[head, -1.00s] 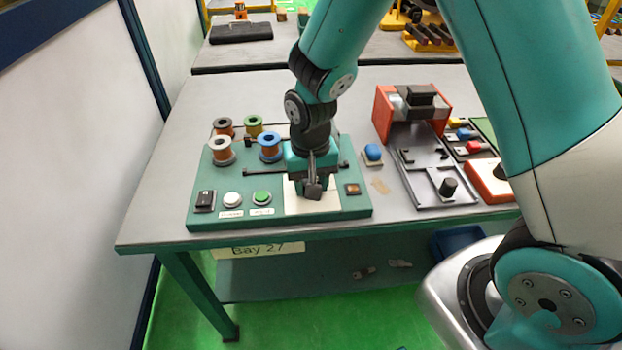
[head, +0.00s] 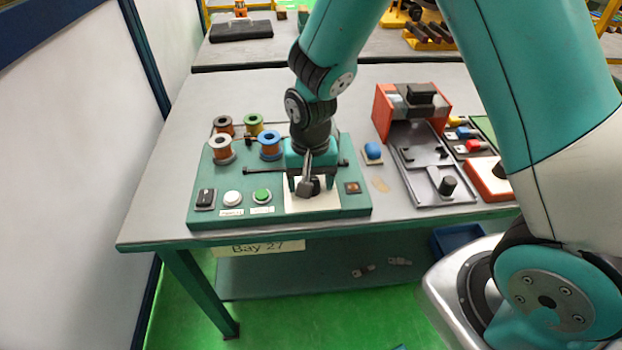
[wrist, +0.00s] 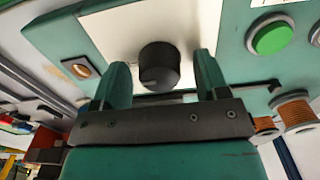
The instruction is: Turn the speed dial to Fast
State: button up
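The speed dial is a black round knob on a white plate (head: 325,205) on the green panel. In the wrist view the dial (wrist: 159,66) stands in the gap between my two fingers, with space on both sides. A faint mark shows on its face, but I cannot read its setting. My gripper (wrist: 161,62) is open. In the head view my gripper (head: 308,180) is over the white plate, pointing down, and partly hides the dial. No Fast label is readable.
A green button (head: 262,196), a white button (head: 232,198) and a black switch (head: 205,199) sit left of the plate. Several wire spools (head: 222,148) stand behind. A red-and-grey fixture (head: 383,112) is farther right.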

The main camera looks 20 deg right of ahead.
aim_at(311, 180)
notch_tip(311, 180, up, 17)
jog(key=shift+r, duration=0.2)
dwell(0.5)
jog(key=shift+s, duration=0.1)
jog(key=s+a+r+n+y, duration=0.1)
jog(key=s+a+n+y, duration=0.1)
jog(key=s+n, duration=0.3)
jog(key=s+a+r+n+y, duration=0.2)
jog(key=s+n, duration=0.4)
jog(key=s, duration=0.7)
jog(key=shift+s+a+r, duration=0.2)
jog(key=shift+s+a, duration=0.1)
